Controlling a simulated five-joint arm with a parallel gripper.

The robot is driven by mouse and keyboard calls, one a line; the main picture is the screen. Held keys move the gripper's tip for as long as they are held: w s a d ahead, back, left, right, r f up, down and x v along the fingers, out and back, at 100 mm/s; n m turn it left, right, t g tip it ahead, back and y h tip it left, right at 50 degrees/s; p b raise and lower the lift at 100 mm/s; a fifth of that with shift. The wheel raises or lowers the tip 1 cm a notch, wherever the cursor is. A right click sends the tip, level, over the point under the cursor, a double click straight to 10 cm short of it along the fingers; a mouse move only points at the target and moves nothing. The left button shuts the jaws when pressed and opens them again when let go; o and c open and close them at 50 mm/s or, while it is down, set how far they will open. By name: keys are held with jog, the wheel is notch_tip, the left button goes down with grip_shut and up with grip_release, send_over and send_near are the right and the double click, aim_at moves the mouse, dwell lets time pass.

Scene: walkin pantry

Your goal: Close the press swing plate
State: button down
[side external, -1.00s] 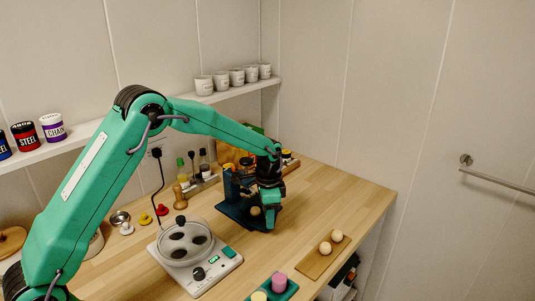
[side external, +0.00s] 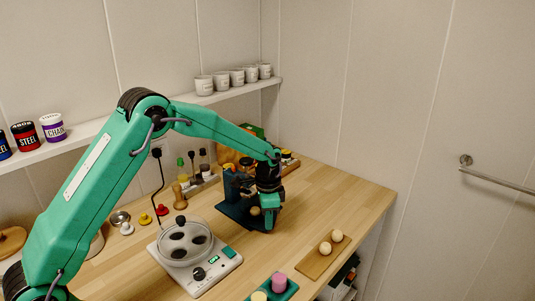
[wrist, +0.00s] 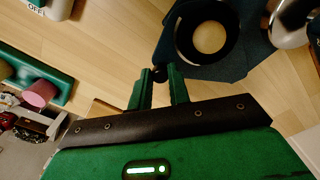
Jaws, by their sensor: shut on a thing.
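The press (side external: 232,208) stands on the wooden counter with a dark blue base and an upright body. My gripper (side external: 268,226) is down at its right side and hides part of it. A pale ball (side external: 255,211) shows on the press just left of my gripper. In the wrist view my gripper (wrist: 159,76) has its fingers on either side of a small black knob (wrist: 159,73) by the dark base (wrist: 232,66). A black ring (wrist: 181,45) surrounds the pale ball (wrist: 210,37). I cannot tell clearly which part is the swing plate.
A hotplate device (side external: 194,265) with a round lidded top stands left of the press. A board (side external: 323,262) with two pale balls lies to the right. A green tray (side external: 289,291) is in front. Bottles stand behind the press.

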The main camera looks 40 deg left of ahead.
aim_at(253, 224)
jog(key=shift+s+a+m, duration=0.45)
jog(key=shift+a+m, duration=0.4)
jog(key=shift+m, duration=0.05)
jog(key=shift+s+a+m, duration=0.15)
jog(key=shift+a+m, duration=0.5)
jog(key=shift+m, duration=0.05)
jog(key=shift+s+a+m, duration=0.15)
jog(key=shift+a+m, duration=0.5)
jog(key=shift+m, duration=0.05)
jog(key=c, duration=1.3)
grip_release()
jog(key=shift+r, duration=0.15)
jog(key=shift+r, duration=3.8)
